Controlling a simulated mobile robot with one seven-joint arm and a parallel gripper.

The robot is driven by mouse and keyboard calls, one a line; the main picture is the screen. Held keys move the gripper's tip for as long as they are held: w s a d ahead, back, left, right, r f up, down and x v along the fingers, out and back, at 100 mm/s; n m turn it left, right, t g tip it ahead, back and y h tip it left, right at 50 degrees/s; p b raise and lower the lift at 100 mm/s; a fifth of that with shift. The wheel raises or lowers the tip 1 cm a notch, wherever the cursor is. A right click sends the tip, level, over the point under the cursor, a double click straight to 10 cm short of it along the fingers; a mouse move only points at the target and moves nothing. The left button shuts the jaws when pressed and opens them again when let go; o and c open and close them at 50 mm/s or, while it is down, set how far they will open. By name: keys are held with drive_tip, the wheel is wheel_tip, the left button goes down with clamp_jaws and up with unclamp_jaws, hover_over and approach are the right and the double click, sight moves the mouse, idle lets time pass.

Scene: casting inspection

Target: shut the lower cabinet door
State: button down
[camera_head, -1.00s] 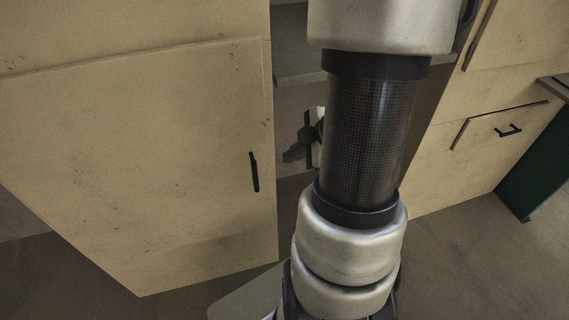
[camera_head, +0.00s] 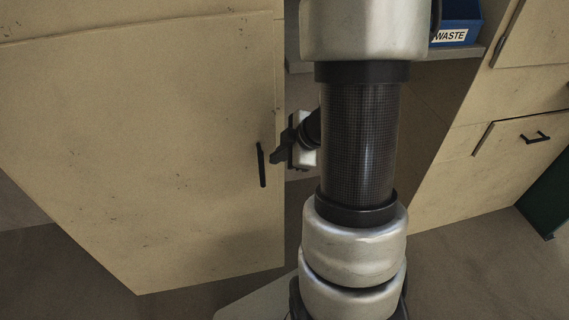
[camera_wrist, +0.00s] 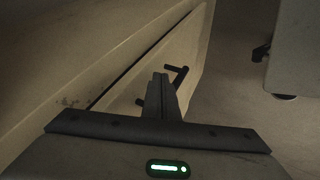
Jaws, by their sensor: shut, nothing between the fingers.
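The lower cabinet door (camera_head: 150,150) is the large beige panel at the left of the head view, with a black bar handle (camera_head: 262,165) near its right edge. In the wrist view the door (camera_wrist: 190,45) shows with its handle (camera_wrist: 180,75) partly behind my fingers, and a thin dark gap runs along one edge. I cannot tell how far the door stands open. My gripper (camera_head: 275,159) is shut and empty, just right of the handle at the door's right edge. It also shows in the wrist view (camera_wrist: 160,78). Whether it touches the door is unclear.
A blue bin labelled WASTE (camera_head: 457,22) sits on a grey shelf at the upper right. Another beige cabinet (camera_head: 480,170) with a black handle stands at the right, beside a dark green panel (camera_head: 550,195). Brown floor (camera_head: 450,265) is clear in front.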

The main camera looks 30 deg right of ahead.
drive_tip(key=shift+w+d, duration=0.2)
drive_tip(key=shift+w, duration=0.5)
